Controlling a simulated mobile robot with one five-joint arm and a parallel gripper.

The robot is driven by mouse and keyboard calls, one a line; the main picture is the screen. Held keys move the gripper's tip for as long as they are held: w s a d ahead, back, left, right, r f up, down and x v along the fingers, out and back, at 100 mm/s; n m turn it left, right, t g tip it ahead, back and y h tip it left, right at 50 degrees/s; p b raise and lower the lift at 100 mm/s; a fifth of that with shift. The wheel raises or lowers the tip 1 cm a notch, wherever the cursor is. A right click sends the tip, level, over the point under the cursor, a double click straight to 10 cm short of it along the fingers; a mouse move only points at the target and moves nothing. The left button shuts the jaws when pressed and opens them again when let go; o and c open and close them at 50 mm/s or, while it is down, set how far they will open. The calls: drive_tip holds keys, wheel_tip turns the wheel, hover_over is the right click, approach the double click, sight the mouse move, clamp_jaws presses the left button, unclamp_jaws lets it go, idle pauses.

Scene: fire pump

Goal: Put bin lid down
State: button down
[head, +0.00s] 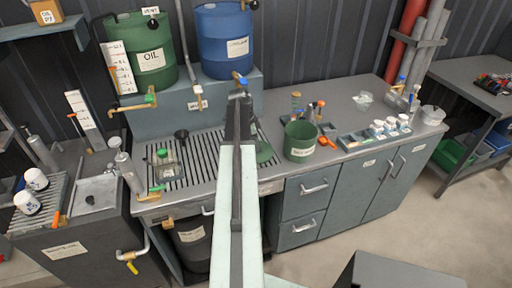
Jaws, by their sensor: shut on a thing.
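My arm reaches up the middle of the head view, and my gripper (240,99) is over the back of the slatted drain area of the counter. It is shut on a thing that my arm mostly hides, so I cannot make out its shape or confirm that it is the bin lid. A dark bin (192,236) with a pale label stands in the opening under the counter, left of my arm. Its top is in shadow, and I cannot tell whether it is covered.
The counter holds a green pot (301,141), a grey tray of small jars (374,135) and a glass jug (162,160). A green oil drum (140,45) and a blue drum (224,42) stand behind. Open floor (330,250) lies before the drawers.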

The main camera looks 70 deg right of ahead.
drive_tip(key=shift+f, duration=0.2)
drive_tip(key=c, duration=1.1)
unclamp_jaws()
drive_tip(key=shift+r, duration=0.1)
drive_tip(key=shift+c, duration=0.2)
drive_tip(key=p+v, duration=1.1)
drive_tip(key=v, duration=0.1)
drive_tip(key=shift+r+p, duration=0.2)
drive_tip(key=shift+p, duration=0.15)
drive_tip(key=shift+w, duration=0.1)
drive_tip(key=shift+f, duration=0.1)
